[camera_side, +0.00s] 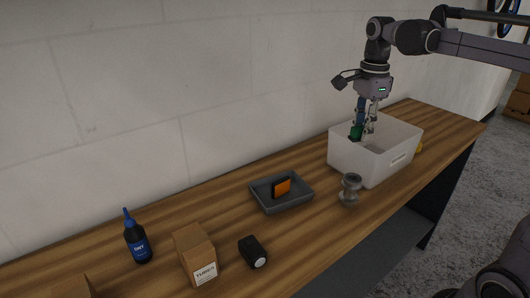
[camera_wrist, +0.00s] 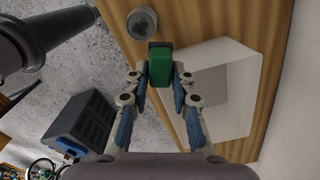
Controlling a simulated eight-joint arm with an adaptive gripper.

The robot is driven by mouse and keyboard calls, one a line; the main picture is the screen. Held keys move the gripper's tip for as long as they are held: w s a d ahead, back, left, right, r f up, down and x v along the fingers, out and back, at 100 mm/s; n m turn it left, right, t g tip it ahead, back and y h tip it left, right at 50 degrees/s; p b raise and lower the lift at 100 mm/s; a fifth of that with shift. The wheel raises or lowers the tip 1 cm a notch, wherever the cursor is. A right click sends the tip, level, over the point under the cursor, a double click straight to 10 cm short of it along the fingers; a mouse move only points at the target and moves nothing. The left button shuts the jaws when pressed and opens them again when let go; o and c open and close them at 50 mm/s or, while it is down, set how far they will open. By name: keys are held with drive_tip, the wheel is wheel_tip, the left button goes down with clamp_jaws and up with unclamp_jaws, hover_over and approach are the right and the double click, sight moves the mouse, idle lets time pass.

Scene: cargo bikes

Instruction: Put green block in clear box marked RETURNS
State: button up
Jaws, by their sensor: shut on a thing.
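The green block (camera_side: 356,132) is held in my gripper (camera_side: 365,128), over the clear box (camera_side: 367,165). In the side view the block shows at the box's opening, near its left rim; how deep it sits is hard to tell. The box is a translucent white bin with a small label on its front, too small to read. In the wrist view the green block (camera_wrist: 160,68) is pinched between the two fingers of my gripper (camera_wrist: 160,80). The clear box (camera_wrist: 235,85) lies behind and to the right of the block there.
A grey metal cylinder (camera_side: 350,189) stands close before the box. A grey tray (camera_side: 282,203) with an orange item (camera_side: 282,187) lies left of it. A black item (camera_side: 252,252), a cardboard box (camera_side: 195,254) and a blue bottle (camera_side: 137,240) stand farther left.

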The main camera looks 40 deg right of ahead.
drive_tip(key=w+d+f+m, duration=0.1)
drive_tip(key=w+d+m, duration=0.1)
drive_tip(key=d, duration=1)
drive_tip(key=w+d+f+m, duration=0.1)
drive_tip(key=w+d+m, duration=0.2)
drive_tip(key=d, duration=0.9)
drive_tip(key=shift+a+f, duration=0.2)
drive_tip(key=shift+f, duration=7.65)
drive_tip(key=shift+f, duration=0.15)
drive_tip(key=o, duration=0.9)
drive_tip(key=shift+o, duration=0.2)
